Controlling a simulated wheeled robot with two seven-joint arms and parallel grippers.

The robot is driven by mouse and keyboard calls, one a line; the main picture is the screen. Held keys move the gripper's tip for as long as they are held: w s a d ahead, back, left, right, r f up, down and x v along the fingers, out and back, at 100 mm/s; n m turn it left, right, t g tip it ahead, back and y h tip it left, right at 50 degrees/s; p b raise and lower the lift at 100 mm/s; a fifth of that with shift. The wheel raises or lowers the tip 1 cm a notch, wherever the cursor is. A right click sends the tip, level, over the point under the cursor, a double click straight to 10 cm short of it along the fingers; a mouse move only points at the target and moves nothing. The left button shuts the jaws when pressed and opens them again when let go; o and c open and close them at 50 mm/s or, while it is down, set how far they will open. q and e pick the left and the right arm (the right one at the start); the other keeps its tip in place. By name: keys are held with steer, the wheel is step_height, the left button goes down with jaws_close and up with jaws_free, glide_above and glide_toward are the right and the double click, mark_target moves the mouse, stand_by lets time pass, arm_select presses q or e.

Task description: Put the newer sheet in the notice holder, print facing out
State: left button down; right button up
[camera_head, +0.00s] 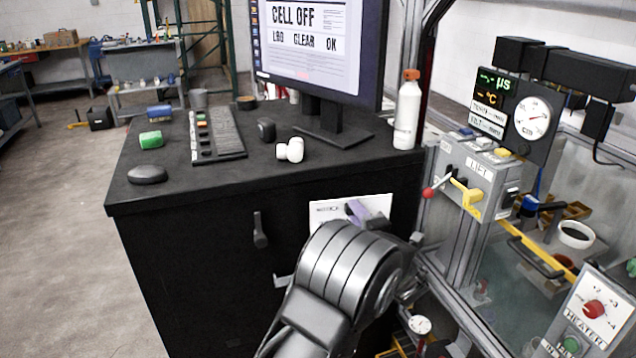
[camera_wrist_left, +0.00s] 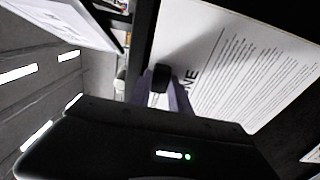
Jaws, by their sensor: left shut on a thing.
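My left gripper (camera_head: 357,210) is shut on a white sheet (camera_head: 326,212) in front of the black cabinet's upper front. Its forearm covers the sheet's lower part in the head view.
The black cabinet (camera_head: 200,265) has a handle (camera_head: 260,230) left of the sheet. A monitor (camera_head: 318,50), a keypad (camera_head: 216,134) and a white bottle (camera_head: 407,112) stand on top. The lift control box (camera_head: 478,170) and framed machine lie close on the right.

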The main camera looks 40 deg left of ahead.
mark_target(322, 204)
arm_select(q)
steer(key=a+r+g, duration=0.1)
steer(key=a+r, duration=0.1)
steer(key=a, duration=0.1)
steer(key=s+a+r+n+y, duration=0.1)
steer(key=a+r, duration=0.1)
steer(key=a, duration=0.2)
steer(key=a+r+g, duration=0.1)
steer(key=a+r, duration=0.2)
steer(key=shift+s+a+n+g, duration=0.2)
steer(key=shift+a+n+g, duration=0.1)
steer(key=shift+n, duration=0.1)
steer(key=shift+p, duration=0.4)
steer(key=shift+f+b, duration=1.2)
steer(key=shift+f, duration=1.8)
steer(key=shift+p, duration=0.65)
steer(key=shift+p, duration=0.3)
